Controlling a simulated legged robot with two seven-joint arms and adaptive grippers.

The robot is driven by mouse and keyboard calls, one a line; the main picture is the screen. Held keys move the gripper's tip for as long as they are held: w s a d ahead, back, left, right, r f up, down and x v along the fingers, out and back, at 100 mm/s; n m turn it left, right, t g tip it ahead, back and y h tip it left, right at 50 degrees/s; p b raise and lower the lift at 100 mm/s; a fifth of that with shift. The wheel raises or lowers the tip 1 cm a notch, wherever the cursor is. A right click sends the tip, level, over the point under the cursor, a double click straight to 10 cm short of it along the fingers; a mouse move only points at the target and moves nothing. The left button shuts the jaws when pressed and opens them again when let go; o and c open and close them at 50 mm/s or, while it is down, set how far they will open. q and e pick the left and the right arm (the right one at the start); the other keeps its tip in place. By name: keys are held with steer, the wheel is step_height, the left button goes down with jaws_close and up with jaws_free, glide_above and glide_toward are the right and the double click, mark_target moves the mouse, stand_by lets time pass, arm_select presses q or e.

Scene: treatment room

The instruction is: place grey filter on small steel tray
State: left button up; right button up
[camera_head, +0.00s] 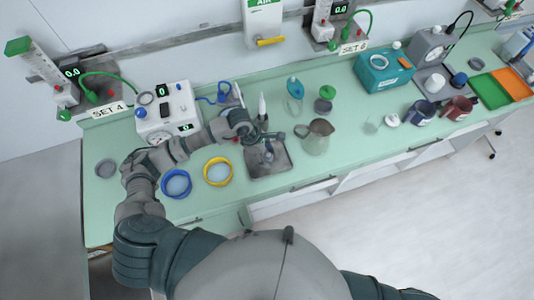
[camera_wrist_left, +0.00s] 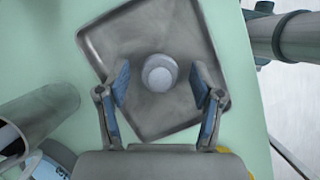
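The small steel tray (camera_head: 282,164) lies on the green counter near its front edge; its rim also shows in the wrist view (camera_wrist_left: 95,42). A small pale grey round piece (camera_wrist_left: 159,73), which looks like the grey filter, is on the tray near its middle. My left gripper (camera_head: 267,150) is over the tray, pointing down. In the wrist view its blue-padded fingers (camera_wrist_left: 160,78) are spread on both sides of the piece, with gaps between. In the head view the gripper largely hides the piece. My right gripper is out of view.
A glass jug (camera_head: 317,138) stands close right of the tray. A white cone (camera_head: 262,106) stands behind. The counter front right of the jug is clear.

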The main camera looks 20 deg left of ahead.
arm_select(q)
steer(key=shift+r, duration=0.15)
steer(key=b+v, duration=0.1)
steer(key=v, duration=1.1)
